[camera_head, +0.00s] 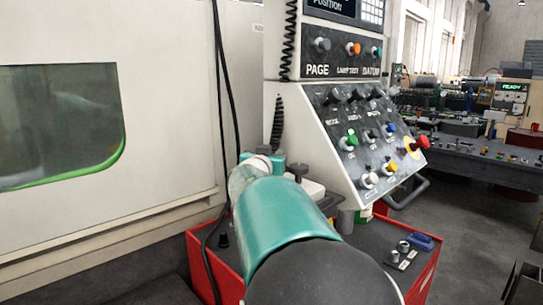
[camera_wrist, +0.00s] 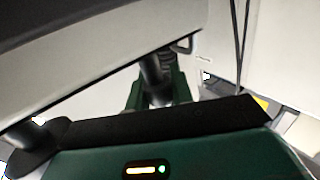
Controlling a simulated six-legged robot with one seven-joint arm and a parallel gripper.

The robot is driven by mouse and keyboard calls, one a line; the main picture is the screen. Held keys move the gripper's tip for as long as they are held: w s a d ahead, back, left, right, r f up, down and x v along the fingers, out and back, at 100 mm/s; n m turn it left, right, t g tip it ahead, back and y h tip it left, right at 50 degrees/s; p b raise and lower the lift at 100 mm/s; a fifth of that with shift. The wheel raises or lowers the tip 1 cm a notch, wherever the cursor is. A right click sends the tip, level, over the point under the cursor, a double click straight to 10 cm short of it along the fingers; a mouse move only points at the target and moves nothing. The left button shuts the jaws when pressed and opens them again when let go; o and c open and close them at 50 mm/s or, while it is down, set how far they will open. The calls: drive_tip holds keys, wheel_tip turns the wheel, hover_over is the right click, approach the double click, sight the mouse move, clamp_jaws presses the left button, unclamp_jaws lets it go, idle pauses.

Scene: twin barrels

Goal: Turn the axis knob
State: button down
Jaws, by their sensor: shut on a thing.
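The sloped control panel (camera_head: 358,135) stands in the middle of the head view, with several dark, white and coloured knobs. Its small labels are too blurred for me to pick out the axis knob there. In the wrist view, my gripper (camera_wrist: 158,95) has its dark green fingers on either side of a dark round knob (camera_wrist: 151,69) and is shut on it. The knob sticks out from a pale panel edge; its tip is partly hidden between the fingers. In the head view my arm hides the fingers and their contact.
A red cart (camera_head: 422,272) with a dark top stands below the panel, with small parts and a blue item (camera_head: 421,241) on it. A pale machine wall (camera_head: 165,110) and hanging black cables are at left. A red-and-yellow stop button (camera_head: 415,146) and a handle (camera_head: 408,195) are at the panel's right.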

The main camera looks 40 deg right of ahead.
drive_tip(key=c, duration=1.2)
unclamp_jaws()
drive_tip(key=v, duration=1.3)
drive_tip(key=shift+s+a, duration=0.25)
drive_tip(key=shift+a, duration=0.05)
drive_tip(key=shift+c, duration=0.3)
